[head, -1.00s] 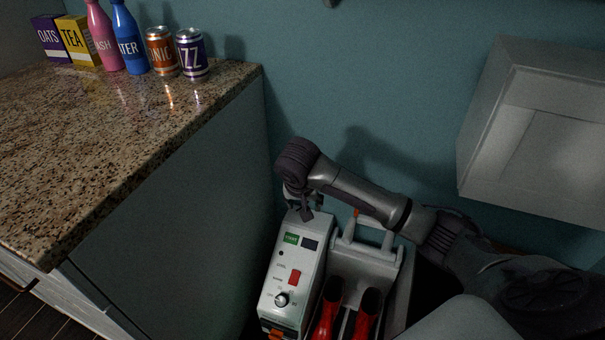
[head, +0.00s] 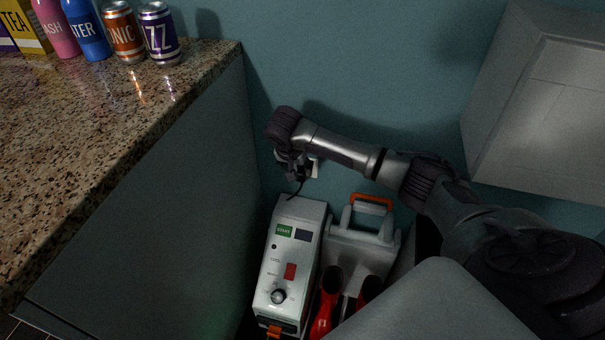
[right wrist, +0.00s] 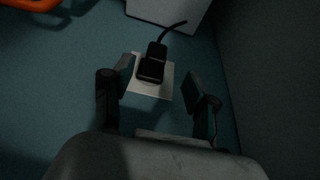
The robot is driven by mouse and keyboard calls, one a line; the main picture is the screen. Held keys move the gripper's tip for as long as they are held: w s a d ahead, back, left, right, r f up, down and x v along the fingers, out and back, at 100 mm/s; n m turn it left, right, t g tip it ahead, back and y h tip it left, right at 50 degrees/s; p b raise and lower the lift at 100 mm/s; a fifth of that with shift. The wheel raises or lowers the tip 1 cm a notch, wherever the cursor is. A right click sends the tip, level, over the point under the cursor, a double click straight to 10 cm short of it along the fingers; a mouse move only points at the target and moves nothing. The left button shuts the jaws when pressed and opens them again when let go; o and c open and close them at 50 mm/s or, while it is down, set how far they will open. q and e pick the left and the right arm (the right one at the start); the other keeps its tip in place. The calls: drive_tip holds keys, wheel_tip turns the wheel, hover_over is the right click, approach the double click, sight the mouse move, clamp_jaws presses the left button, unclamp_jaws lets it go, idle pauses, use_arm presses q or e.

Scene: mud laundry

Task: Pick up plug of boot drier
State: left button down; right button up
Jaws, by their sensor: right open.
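The boot drier (head: 292,256) is a white unit with a green START label, a red switch and a knob, standing low by the wall. Its black plug (right wrist: 152,66) sits in a white wall socket plate (right wrist: 163,86), with a dark cord leading away. The plate also shows in the head view (head: 314,168), partly behind my right gripper (head: 292,170). In the right wrist view, my right gripper (right wrist: 158,88) is open, with the plug between and slightly beyond its fingertips, apparently untouched. My left gripper is in neither view.
A granite counter (head: 90,140) with cans, bottles and boxes stands at the left, its side panel close to the drier. A grey-white wall box (head: 540,110) hangs at the right. Red boots (head: 326,300) and an orange-handled white part (head: 365,235) are beside the drier's panel.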

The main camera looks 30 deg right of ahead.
sight(300, 174)
drive_tip(key=x, duration=0.1)
drive_tip(key=b+x, duration=0.1)
drive_tip(key=x, duration=0.2)
drive_tip(key=shift+s+d, duration=0.15)
drive_tip(key=shift+s, duration=0.1)
drive_tip(key=shift+w+d+f+b, duration=0.15)
drive_tip(key=shift+f+b, duration=0.2)
drive_tip(key=shift+r, duration=0.1)
clamp_jaws()
